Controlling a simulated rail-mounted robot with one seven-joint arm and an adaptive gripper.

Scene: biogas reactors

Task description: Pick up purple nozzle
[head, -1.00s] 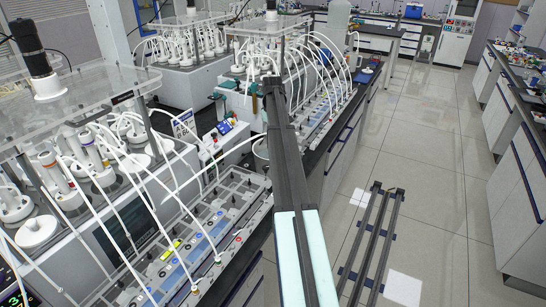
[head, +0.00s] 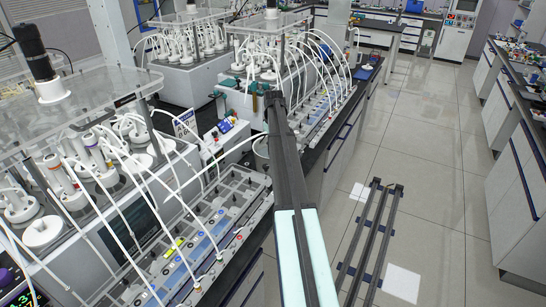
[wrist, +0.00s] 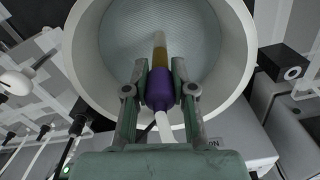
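The purple nozzle (wrist: 159,90) is in the middle of the wrist view, with a gold-brown section and a pale tip beyond it. A white hose (wrist: 163,128) runs from its near end. My gripper (wrist: 160,75) has a green body and two grey-green fingers. The fingertips press against both sides of the purple part, so the gripper looks shut on it. The tip points over a round white vessel (wrist: 85,50) with a blue-grey, mesh-like inside. I cannot tell whether the tip touches it. In the head view, my dark arm hides the gripper and nozzle.
A reactor with a clear lid (head: 80,90) and several white hoses stands at the left. A grey tray (head: 225,215) with coloured labels lies in front of it. A metal frame (head: 370,235) lies on the floor at the right. The aisle beyond is clear.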

